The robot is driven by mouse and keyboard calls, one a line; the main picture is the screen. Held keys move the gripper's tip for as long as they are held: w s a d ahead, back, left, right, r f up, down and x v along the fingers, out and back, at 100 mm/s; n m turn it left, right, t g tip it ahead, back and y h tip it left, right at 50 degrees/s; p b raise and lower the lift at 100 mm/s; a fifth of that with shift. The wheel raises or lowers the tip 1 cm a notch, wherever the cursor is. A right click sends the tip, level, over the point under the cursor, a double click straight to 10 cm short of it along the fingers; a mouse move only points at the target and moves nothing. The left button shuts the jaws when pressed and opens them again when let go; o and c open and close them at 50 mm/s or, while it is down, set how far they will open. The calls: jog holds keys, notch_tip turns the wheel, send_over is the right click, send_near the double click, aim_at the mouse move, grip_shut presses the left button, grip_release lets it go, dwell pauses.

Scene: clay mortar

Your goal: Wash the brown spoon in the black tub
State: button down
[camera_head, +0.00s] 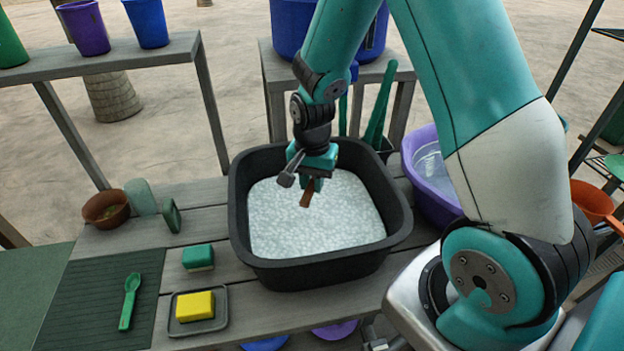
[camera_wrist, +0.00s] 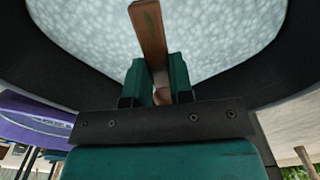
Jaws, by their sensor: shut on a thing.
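The black tub (camera_head: 333,272) stands on the grey slatted table and is filled with white, foamy-looking water (camera_head: 340,225). My gripper (camera_head: 310,183) is over the tub, pointing down. It is shut on the brown spoon (camera_head: 307,196), of which only a short piece shows below the jaws in the head view. In the wrist view the spoon (camera_wrist: 149,38) stands out between the two green fingers (camera_wrist: 159,85) against the foam. I cannot tell whether its tip touches the water. The tub's dark wall (camera_wrist: 65,65) curves around in the wrist view.
A green spoon (camera_head: 129,302) lies on a dark ribbed mat (camera_head: 95,300) at the left. A yellow sponge (camera_head: 195,306) sits on a small grey tray, with a green sponge (camera_head: 198,257) behind. A purple basin (camera_head: 430,185) stands close right of the tub.

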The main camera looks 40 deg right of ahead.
notch_tip(320, 180, down, 12)
jog(key=b, duration=1)
jog(key=shift+f, duration=0.25)
jog(key=shift+f, duration=0.1)
jog(key=shift+f+b, duration=0.35)
jog(key=shift+f, duration=0.15)
jog(key=shift+r+p, duration=0.2)
jog(key=shift+p, duration=0.15)
